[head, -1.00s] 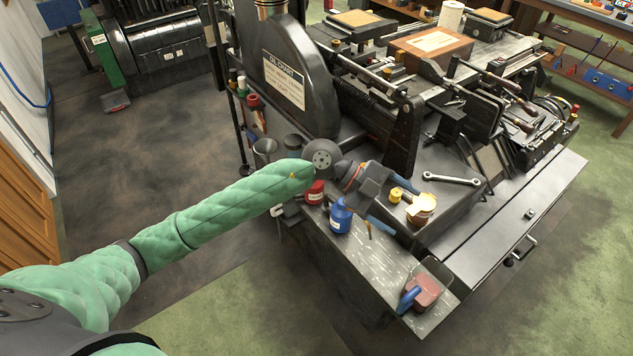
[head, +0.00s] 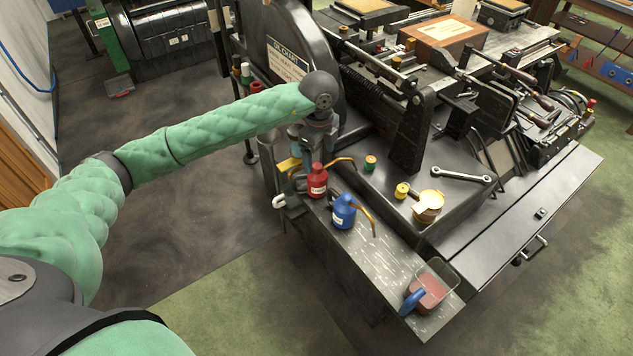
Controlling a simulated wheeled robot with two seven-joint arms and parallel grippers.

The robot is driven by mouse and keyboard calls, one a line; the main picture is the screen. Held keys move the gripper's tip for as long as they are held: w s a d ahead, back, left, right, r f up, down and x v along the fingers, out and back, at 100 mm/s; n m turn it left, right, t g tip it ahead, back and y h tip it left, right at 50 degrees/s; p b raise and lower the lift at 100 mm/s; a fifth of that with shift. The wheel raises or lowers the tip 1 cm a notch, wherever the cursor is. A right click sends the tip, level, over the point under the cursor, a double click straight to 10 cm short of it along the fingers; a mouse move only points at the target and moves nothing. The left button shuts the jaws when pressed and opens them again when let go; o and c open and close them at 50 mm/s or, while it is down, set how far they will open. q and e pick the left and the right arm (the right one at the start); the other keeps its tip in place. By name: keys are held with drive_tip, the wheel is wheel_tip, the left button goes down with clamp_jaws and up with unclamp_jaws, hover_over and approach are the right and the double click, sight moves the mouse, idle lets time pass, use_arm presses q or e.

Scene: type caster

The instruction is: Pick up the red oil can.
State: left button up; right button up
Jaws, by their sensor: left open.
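The red oil can (head: 317,182) stands upright on the dark metal shelf at the press's near side, with a thin brass spout reaching right. My left gripper (head: 306,174) points down at the can, just above and to its left, close to it. It is open and partly hides the can's top; I cannot tell whether a finger touches it. My right gripper is not in view.
A blue oil can (head: 344,212) with a brass spout stands close to the right of the red one. A yellow tin (head: 428,205) and a wrench (head: 460,175) lie on the raised ledge.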

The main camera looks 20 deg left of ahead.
sight(318, 166)
use_arm(q)
drive_tip(key=f+b, duration=0.2)
drive_tip(key=shift+a+f, duration=0.2)
drive_tip(key=shift+f, duration=0.15)
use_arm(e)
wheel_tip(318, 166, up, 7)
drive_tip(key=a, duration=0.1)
use_arm(q)
drive_tip(key=shift+f+p, duration=0.4)
drive_tip(key=shift+f, duration=0.7)
drive_tip(key=f+p, duration=0.1)
drive_tip(key=f, duration=0.1)
drive_tip(key=f+p, duration=0.1)
drive_tip(key=f, duration=0.1)
drive_tip(key=shift+w+a+f+p, duration=0.1)
drive_tip(key=shift+a+p, duration=0.15)
drive_tip(key=shift+p, duration=0.1)
drive_tip(key=shift+f, duration=0.6)
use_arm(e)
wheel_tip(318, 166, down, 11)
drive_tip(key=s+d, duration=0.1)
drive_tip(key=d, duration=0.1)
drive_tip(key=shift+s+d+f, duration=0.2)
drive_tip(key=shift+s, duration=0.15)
use_arm(q)
drive_tip(key=c, duration=1)
drive_tip(key=shift+c, duration=0.8)
drive_tip(key=shift+r, duration=0.15)
